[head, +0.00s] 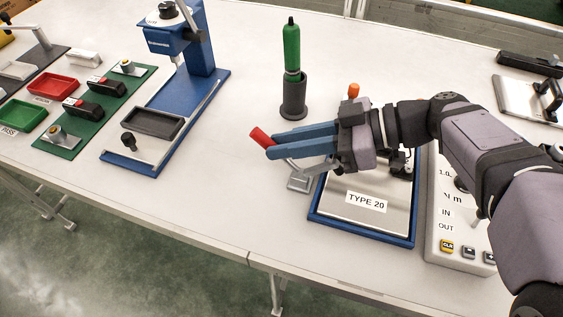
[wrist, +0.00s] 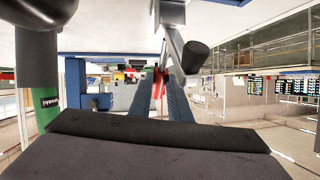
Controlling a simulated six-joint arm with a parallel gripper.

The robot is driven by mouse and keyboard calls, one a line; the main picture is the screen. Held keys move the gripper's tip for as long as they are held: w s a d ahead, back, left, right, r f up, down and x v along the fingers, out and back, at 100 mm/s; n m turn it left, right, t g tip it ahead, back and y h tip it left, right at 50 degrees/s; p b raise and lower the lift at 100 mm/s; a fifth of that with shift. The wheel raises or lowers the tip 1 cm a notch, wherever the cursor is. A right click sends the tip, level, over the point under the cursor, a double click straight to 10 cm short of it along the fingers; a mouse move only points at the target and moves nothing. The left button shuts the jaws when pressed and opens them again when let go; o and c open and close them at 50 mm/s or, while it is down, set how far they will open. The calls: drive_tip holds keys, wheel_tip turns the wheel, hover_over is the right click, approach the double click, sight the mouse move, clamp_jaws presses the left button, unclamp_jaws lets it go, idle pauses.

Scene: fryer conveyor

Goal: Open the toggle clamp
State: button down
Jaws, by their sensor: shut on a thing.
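The toggle clamp (head: 302,178) stands on the table at the left edge of the TYPE 20 fixture plate, with a grey metal base and lever. Its red handle (head: 260,136) sticks out to the left, past the tips of my gripper (head: 272,143). My gripper's blue fingers are shut on the handle, coming from the right. In the wrist view the fingers (wrist: 163,95) close together around a red patch of the handle (wrist: 159,80). A black-tipped metal arm (wrist: 194,56) shows beside them. My gripper hides much of the clamp in the head view.
A green-handled tool (head: 291,48) stands upright in a dark holder (head: 294,97) behind my gripper. The TYPE 20 plate (head: 384,222) lies below my wrist, beside a box with buttons (head: 455,250). A blue press (head: 193,85) stands left; the table between is clear.

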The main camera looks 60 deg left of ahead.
drive_tip(key=shift+w+d+f+g+y+b, duration=0.1)
drive_tip(key=shift+w+d+g+y+b, duration=0.25)
drive_tip(key=shift+b, duration=1.5)
drive_tip(key=shift+w+d+g+y+b, duration=0.15)
drive_tip(key=shift+g+y+b, duration=0.4)
drive_tip(key=shift+b, duration=1.3)
drive_tip(key=shift+n+g, duration=0.3)
drive_tip(key=shift+d, duration=0.1)
drive_tip(key=c, duration=1.8)
unclamp_jaws()
drive_tip(key=shift+w, duration=0.1)
drive_tip(key=shift+o, duration=0.8)
drive_tip(key=shift+w+d, duration=0.1)
drive_tip(key=shift+r, duration=0.2)
wheel_tip(320, 180, up, 10)
drive_tip(key=p, duration=0.1)
